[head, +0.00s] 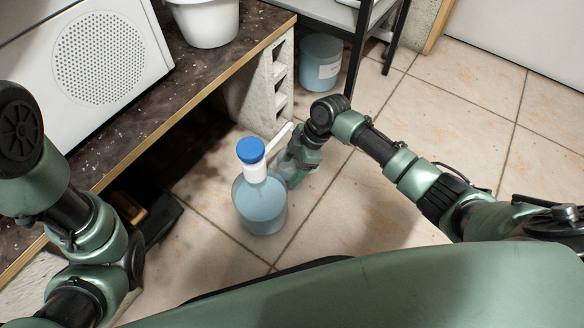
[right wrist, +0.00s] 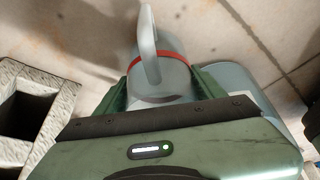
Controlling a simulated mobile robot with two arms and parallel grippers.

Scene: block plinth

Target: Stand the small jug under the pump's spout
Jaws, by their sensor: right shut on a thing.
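The pump bottle stands on the tiled floor in the head view, a clear bluish bottle (head: 260,207) with a white neck and blue cap (head: 251,150). Its white spout (head: 281,137) points up and right in the picture. My right gripper (head: 296,165) is low beside the bottle, close to the spout. In the right wrist view my right gripper (right wrist: 162,92) is shut on the small jug (right wrist: 172,78), grey with a red band and a loop handle. The jug is mostly hidden in the head view.
A dark speckled counter (head: 215,62) on concrete blocks (head: 279,80) stands to the left and behind. A white bucket (head: 207,22) is on it. A bluish container (head: 321,62) stands by a black-legged rack. Tiled floor (head: 460,85) is open to the right.

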